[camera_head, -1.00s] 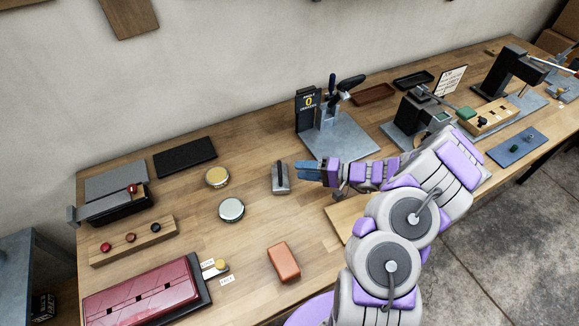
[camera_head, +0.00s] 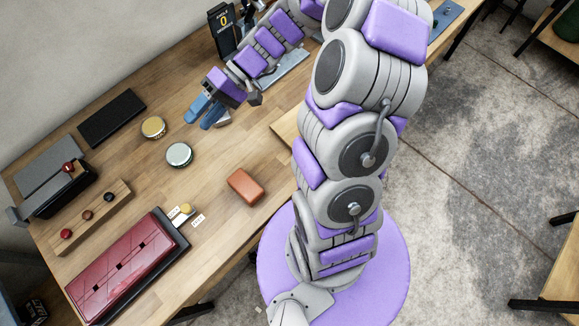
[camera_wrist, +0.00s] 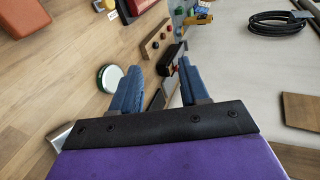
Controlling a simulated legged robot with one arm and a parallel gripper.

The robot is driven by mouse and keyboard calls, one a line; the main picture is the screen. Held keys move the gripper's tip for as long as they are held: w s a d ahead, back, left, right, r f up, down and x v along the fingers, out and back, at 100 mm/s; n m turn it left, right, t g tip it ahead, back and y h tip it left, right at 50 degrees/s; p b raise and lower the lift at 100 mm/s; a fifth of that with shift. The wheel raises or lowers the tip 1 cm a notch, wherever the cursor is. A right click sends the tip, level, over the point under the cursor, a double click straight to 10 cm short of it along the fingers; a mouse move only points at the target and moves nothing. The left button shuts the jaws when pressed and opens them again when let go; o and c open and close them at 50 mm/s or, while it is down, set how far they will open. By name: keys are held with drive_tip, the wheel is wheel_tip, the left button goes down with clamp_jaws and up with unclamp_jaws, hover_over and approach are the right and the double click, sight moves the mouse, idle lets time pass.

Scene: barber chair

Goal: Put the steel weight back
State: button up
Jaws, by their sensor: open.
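The steel weight, a grey metal block, lies on the wooden bench. In the head view, only part of the steel weight (camera_head: 223,118) shows beside and behind my gripper. In the wrist view, a bright metal edge (camera_wrist: 60,136) at the lower left seems to be part of it. My gripper (camera_head: 199,117) has blue fingers, spread apart with nothing between them. It hangs over the bench just left of the weight; its height above the bench is hard to tell. The fingers also show in the wrist view (camera_wrist: 159,68).
A yellow-topped tin (camera_head: 153,128) and a pale-topped tin (camera_head: 179,154) stand left of my gripper. A black mat (camera_head: 111,118) lies near the wall. An orange block (camera_head: 245,187), a red case (camera_head: 125,262) and a wooden strip with knobs (camera_head: 92,217) are nearer the front and left.

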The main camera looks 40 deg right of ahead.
drive_tip(key=s+a+r+n+g+h, duration=0.1)
drive_tip(key=s+a+r+g+h, duration=0.15)
drive_tip(key=s, duration=0.45)
drive_tip(key=s+d+r+m+t+h, duration=0.1)
drive_tip(key=s+d+h, duration=0.3)
drive_tip(key=s, duration=0.5)
drive_tip(key=s+d+r+t+h, duration=0.1)
drive_tip(key=s+d+r+h, duration=0.1)
drive_tip(key=s+d+h, duration=0.3)
drive_tip(key=s+h, duration=0.1)
drive_tip(key=s, duration=0.3)
drive_tip(key=shift+d+m, duration=0.15)
drive_tip(key=shift+m, duration=0.25)
drive_tip(key=shift+r, duration=0.1)
